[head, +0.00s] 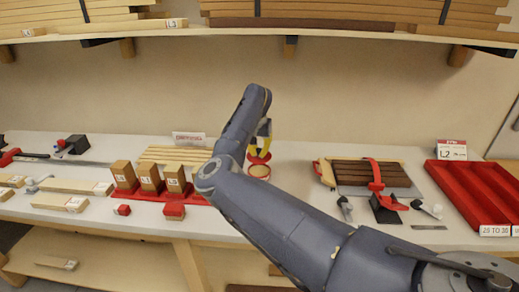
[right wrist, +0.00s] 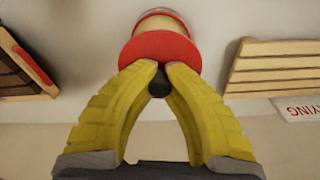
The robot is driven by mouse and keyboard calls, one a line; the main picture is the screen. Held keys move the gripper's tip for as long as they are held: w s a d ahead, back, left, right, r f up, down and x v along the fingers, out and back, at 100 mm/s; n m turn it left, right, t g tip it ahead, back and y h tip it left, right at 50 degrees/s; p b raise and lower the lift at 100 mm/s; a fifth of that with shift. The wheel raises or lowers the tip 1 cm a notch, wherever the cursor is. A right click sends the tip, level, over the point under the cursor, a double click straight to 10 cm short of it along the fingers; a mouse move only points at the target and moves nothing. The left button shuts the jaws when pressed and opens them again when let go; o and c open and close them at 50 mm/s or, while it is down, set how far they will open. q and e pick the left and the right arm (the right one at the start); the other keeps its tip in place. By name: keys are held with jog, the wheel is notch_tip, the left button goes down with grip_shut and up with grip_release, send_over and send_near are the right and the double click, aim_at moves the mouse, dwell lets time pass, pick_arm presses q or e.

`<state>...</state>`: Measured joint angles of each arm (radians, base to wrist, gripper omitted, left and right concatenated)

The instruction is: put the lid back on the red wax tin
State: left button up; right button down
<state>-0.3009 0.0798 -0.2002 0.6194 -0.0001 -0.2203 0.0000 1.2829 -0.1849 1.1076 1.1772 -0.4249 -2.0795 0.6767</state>
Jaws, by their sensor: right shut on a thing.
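The red lid (right wrist: 158,50) is a flat red disc with a dark knob (right wrist: 159,84). My right gripper (right wrist: 157,70) has its yellow fingertips shut on this knob. In the head view the gripper (head: 264,140) points down, with the lid (head: 259,158) just below it. The wax tin (head: 259,171) stands on the bench, its round pale top showing within a red rim. The lid looks just above or behind the tin; in the right wrist view it partly hides the tin (right wrist: 160,22). I cannot tell whether they touch. My left gripper is not in view.
A red stand with several wooden blocks (head: 149,178) is left of the tin. A slatted wooden rack (head: 172,155) and a small sign (head: 188,138) are behind. A dark slatted board (head: 370,175) and a red tray (head: 472,185) are on the right. A loaded shelf (head: 290,33) hangs above.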

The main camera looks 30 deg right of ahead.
aim_at(260, 171)
jog(key=shift+f, duration=2.95)
jog(key=shift+f, duration=0.25)
dwell(0.4)
jog(key=c, duration=0.9)
grip_release()
jog(key=shift+r, duration=0.1)
jog(key=shift+r, duration=3.4)
jog(key=shift+c, duration=0.2)
